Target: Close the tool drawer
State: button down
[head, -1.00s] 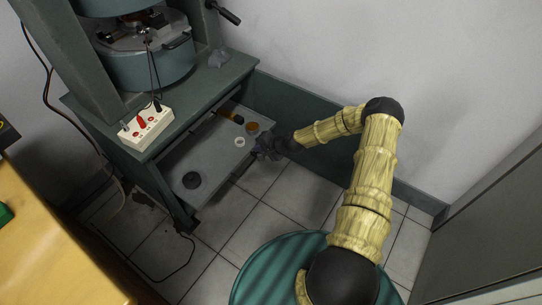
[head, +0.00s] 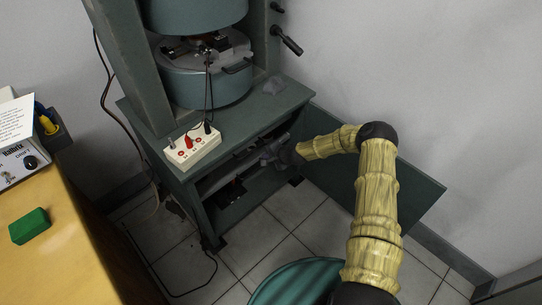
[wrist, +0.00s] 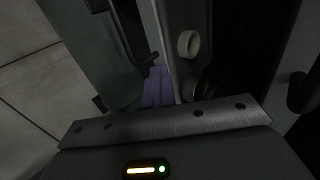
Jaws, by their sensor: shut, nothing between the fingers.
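The tool drawer (head: 222,177) is a grey tray under the top of the teal bench, and in the head view it is mostly slid in, with only a narrow strip showing. My gripper (head: 266,154) is shut and empty, at the front right of the drawer opening, under the bench top. In the wrist view the purple fingertips (wrist: 158,86) are together beside the drawer's pale edge (wrist: 151,30). A white ring (wrist: 188,43) and a dark round piece lie in the drawer. I cannot tell whether the fingertips touch the drawer.
A teal door panel (head: 405,190) stands open behind my arm. The bench top (head: 290,98) carries a large magnet machine (head: 205,75) and a white socket box (head: 192,147) with leads. A wooden table (head: 62,240) with a green block is at left.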

jog(key=shift+w+a+r, duration=0.2)
jog(key=shift+a, duration=0.15)
jog(key=shift+s, duration=0.1)
jog(key=s+d+r+p, duration=0.5)
jog(key=s+d+r, duration=0.1)
jog(key=s, duration=0.3)
jog(key=shift+d+r, duration=0.2)
jog(key=shift+d, duration=0.7)
